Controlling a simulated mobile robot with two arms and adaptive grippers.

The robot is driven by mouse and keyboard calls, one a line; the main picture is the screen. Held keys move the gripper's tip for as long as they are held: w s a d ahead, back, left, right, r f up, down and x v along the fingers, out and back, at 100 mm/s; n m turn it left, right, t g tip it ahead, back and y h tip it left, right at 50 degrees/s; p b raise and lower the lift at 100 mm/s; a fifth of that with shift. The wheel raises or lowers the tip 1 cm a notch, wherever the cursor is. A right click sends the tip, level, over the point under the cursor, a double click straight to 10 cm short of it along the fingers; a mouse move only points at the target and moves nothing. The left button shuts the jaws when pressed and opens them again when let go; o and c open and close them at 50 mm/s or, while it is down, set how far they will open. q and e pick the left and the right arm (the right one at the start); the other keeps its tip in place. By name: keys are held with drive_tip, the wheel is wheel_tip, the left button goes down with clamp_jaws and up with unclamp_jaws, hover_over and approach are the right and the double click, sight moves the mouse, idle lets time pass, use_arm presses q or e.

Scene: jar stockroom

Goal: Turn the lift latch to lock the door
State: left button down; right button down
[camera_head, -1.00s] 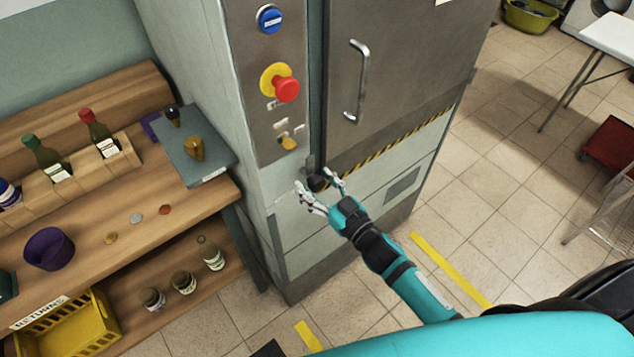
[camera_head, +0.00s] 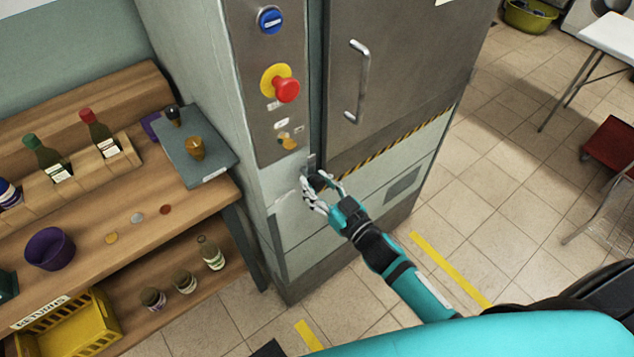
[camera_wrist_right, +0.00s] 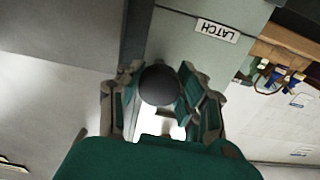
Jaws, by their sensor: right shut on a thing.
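The lift door (camera_head: 385,75) is a grey metal panel with a vertical bar handle, and it looks closed. The latch (camera_head: 317,181) is at the lower left corner of the door, largely covered by my right gripper (camera_head: 322,188). In the right wrist view, its round black knob (camera_wrist_right: 160,85) sits between the two fingers of the right gripper (camera_wrist_right: 155,100), which are shut on it. How far the latch is turned cannot be told. My left gripper is not in view.
The control panel (camera_head: 268,110) above the latch carries a blue button (camera_head: 271,20) and a red emergency knob (camera_head: 286,90). A wooden shelf (camera_head: 165,230) with bottles and a purple cup (camera_head: 50,249) stands at the left.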

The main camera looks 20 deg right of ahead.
drive_tip(key=m+p, duration=0.2)
drive_tip(key=m, duration=0.1)
drive_tip(key=shift+r+m, duration=0.15)
drive_tip(key=shift+m, duration=0.15)
drive_tip(key=m+p, duration=0.1)
drive_tip(key=m, duration=0.3)
drive_tip(key=shift+m, duration=0.3)
drive_tip(key=m, duration=0.4)
drive_tip(key=shift+m, duration=0.3)
drive_tip(key=m, duration=0.4)
drive_tip(key=shift+a+m+b, duration=0.1)
drive_tip(key=shift+m+b, duration=0.2)
drive_tip(key=shift+b, duration=0.05)
drive_tip(key=c, duration=0.8)
unclamp_jaws()
drive_tip(key=shift+s, duration=0.15)
